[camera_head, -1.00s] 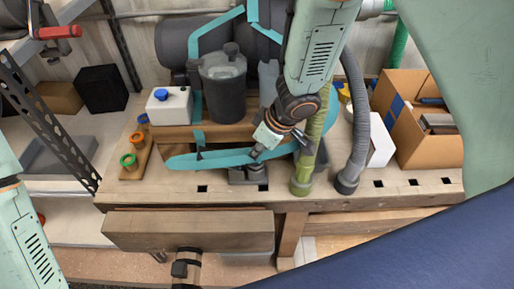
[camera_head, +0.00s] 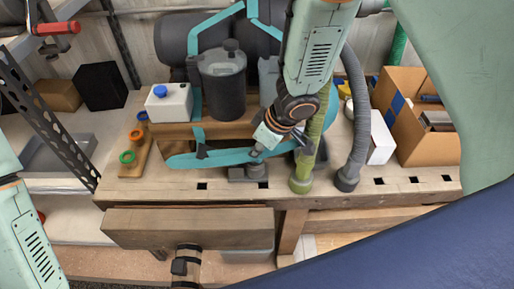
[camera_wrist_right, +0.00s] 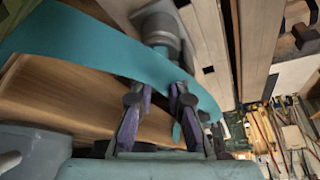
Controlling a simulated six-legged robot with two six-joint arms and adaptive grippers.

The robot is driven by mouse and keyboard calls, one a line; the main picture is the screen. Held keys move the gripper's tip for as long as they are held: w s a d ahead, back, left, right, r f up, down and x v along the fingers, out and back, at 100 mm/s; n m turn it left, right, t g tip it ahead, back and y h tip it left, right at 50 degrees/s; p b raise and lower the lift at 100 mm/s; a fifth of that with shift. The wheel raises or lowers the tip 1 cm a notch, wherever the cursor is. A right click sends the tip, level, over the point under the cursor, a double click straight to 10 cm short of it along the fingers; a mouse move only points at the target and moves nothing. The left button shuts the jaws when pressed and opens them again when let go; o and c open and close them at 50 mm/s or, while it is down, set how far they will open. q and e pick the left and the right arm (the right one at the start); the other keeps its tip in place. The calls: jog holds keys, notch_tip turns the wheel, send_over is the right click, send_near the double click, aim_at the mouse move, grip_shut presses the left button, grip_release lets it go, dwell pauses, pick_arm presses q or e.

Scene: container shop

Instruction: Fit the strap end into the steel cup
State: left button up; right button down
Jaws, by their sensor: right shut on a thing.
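The teal strap (camera_head: 210,159) runs across the front of the bench in the head view and curves over the wrist view (camera_wrist_right: 95,40). The small grey steel cup (camera_head: 257,171) stands on a dark block at the bench front; it also shows at the top of the wrist view (camera_wrist_right: 161,27). My right gripper (camera_head: 257,153) is shut on the strap, just above the cup; its fingers show in the wrist view (camera_wrist_right: 158,105). The strap partly covers the cup there, so I cannot tell whether its end is inside. My left gripper is out of view.
A green hose (camera_head: 303,178) and a grey hose (camera_head: 348,178) stand close right of the cup. An open cardboard box (camera_head: 425,150) is at right. The front right bench edge is clear.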

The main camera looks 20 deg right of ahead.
jog(key=c, duration=1.3)
grip_release()
jog(key=shift+o, duration=0.2)
jog(key=v, duration=1.2)
